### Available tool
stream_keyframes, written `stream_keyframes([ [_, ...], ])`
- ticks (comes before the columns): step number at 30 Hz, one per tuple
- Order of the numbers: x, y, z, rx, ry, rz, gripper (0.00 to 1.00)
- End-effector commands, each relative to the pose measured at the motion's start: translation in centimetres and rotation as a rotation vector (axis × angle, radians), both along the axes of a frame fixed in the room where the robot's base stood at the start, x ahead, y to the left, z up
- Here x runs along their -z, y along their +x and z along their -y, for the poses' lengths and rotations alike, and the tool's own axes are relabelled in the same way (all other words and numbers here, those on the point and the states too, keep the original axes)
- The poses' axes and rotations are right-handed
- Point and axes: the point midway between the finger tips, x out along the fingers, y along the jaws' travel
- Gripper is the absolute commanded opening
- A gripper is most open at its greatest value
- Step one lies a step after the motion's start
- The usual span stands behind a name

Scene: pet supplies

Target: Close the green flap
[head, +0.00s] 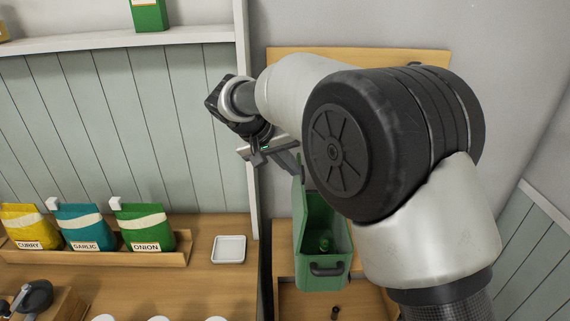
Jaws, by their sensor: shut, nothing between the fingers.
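My gripper (262,157) is shut and empty, above and to the left of the bin, apart from the handle. My arm covers the bin's right side and part of its back, so how it joins the cabinet is hidden.
Yellow, teal and green spice bags (146,228) stand in a wooden tray (100,258) on the left counter. A small white square dish (229,249) lies near the bin. A dark grinder (34,297) is at lower left.

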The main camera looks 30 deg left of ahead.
Motion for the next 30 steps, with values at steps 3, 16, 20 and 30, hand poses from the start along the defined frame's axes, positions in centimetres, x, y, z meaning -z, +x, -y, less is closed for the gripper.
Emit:
stream_keyframes([
  [3,0.0,0.0,0.0,0.0,0.0,0.0,0.0],
  [16,0.1,0.8,1.4,0.004,0.067,-0.033,0.0],
  [20,0.2,1.6,3.0,0.006,0.139,-0.071,0.0],
  [30,1.6,4.5,8.4,0.012,0.411,-0.215,0.0],
])
